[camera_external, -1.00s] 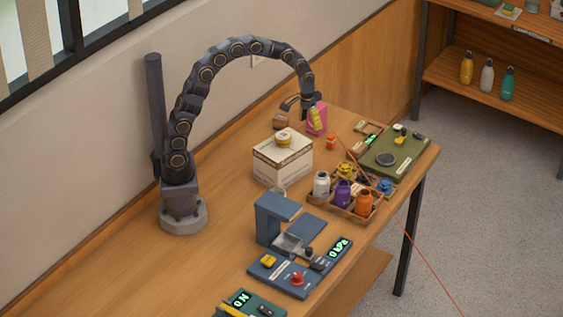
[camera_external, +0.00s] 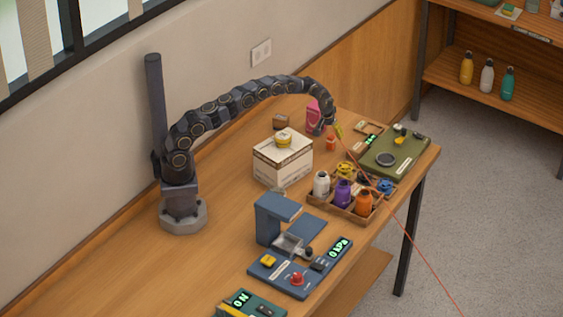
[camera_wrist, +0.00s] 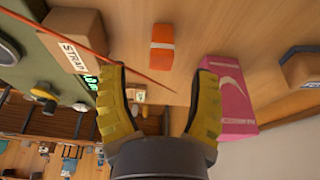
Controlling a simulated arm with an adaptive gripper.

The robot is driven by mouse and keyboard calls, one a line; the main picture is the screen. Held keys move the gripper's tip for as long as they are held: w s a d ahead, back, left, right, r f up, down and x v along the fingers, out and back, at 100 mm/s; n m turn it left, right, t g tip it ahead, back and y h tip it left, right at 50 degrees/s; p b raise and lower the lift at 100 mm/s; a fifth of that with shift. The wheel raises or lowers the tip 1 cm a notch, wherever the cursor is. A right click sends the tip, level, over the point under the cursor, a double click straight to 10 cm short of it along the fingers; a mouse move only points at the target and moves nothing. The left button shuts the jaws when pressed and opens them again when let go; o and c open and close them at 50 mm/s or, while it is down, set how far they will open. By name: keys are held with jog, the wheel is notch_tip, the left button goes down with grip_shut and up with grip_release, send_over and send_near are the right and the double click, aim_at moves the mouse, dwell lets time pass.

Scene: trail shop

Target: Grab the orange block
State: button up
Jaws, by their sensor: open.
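The orange block (camera_external: 331,142) is small and stands on the wooden table, in front of the pink box. In the wrist view the orange block (camera_wrist: 161,45) has a pale band and lies beyond the fingertips, roughly centred between them. My gripper (camera_external: 336,128) is above and close to the block in the outside view. Its two yellow fingers (camera_wrist: 156,78) are spread apart with nothing between them. The block appears clear of both fingers.
The pink box (camera_wrist: 236,105) stands close to the right finger in the wrist view. A brown box marked STRAP (camera_wrist: 75,38) is on the left. A white carton (camera_external: 282,160), a bottle crate (camera_external: 345,210) and a green board (camera_external: 408,160) are nearby. A thin red line crosses the scene.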

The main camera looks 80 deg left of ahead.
aim_at(331, 136)
jog(key=shift+x, duration=2.85)
jog(key=shift+a, duration=0.1)
grip_shut()
jog(key=shift+s, duration=0.1)
